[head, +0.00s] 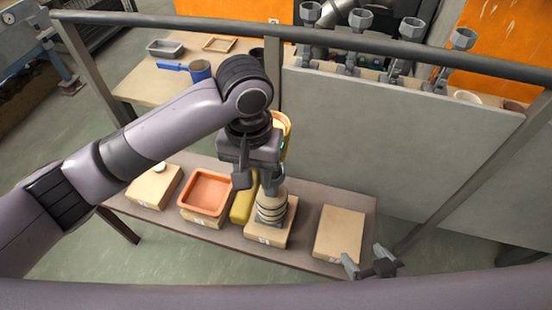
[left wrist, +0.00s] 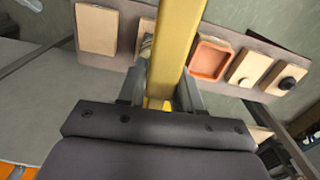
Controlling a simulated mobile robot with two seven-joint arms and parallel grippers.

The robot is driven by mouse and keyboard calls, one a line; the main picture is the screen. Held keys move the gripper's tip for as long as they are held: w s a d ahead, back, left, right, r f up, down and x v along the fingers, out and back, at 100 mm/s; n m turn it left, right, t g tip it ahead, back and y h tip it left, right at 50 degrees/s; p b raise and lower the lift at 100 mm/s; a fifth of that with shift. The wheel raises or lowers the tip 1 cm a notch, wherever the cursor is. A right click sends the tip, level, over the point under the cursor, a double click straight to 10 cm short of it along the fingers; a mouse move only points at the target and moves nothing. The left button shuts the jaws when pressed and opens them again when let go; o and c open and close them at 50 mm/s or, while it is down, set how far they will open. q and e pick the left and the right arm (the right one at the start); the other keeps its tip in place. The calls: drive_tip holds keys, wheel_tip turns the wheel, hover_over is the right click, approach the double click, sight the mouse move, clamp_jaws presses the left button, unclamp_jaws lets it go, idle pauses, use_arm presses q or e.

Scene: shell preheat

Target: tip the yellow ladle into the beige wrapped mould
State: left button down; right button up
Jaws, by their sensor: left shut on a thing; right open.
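My left gripper (head: 256,178) is shut on the yellow ladle (head: 243,205) above the low table. In the left wrist view the ladle's yellow handle (left wrist: 180,35) runs from between the fingers past the top edge. A yellow-orange cup-like part (head: 284,126) shows behind the gripper in the head view, partly hidden; its tilt is unclear. The beige wrapped mould (head: 271,208) stands upright on a tan block just right of the handle. In the left wrist view it is mostly hidden behind the handle. My right gripper (head: 366,261) is open and empty near the table's right front corner.
An orange tray (head: 207,192) sits left of the ladle handle. Tan blocks stand at the left (head: 155,187) and right (head: 339,232) of the table. A grey panel (head: 395,150) rises behind. A blue-handled pot (head: 199,70) stands on the back table.

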use_arm(q)
drive_tip(key=shift+s+d+f+m+g+h+p, duration=0.15)
drive_tip(key=shift+s+d+f+h, duration=0.1)
drive_tip(key=shift+d+f+h, duration=0.4)
drive_tip(key=shift+s+d+f+m+g+h+p, duration=0.1)
drive_tip(key=shift+s+d+f+g+h, duration=0.15)
drive_tip(key=shift+d+h, duration=0.55)
drive_tip(key=shift+s+d+f+m+g+h+p, duration=0.15)
drive_tip(key=shift+s+d+f+h, duration=0.15)
drive_tip(key=shift+d+f+h, duration=0.4)
drive_tip(key=shift+d+r+h, duration=0.1)
drive_tip(key=shift+r+h, duration=0.1)
drive_tip(key=shift+h, duration=0.05)
idle(0.4)
drive_tip(key=shift+f+g+h, duration=0.15)
drive_tip(key=shift+g+h, duration=0.4)
drive_tip(key=shift+h, duration=1.05)
idle(1.1)
drive_tip(key=shift+w+a+g+h, duration=0.1)
drive_tip(key=shift+a+g+h, duration=0.1)
drive_tip(key=shift+h, duration=0.5)
drive_tip(key=shift+a+g+h, duration=0.1)
drive_tip(key=shift+g+h, duration=0.1)
drive_tip(key=shift+h, duration=0.5)
idle(1.1)
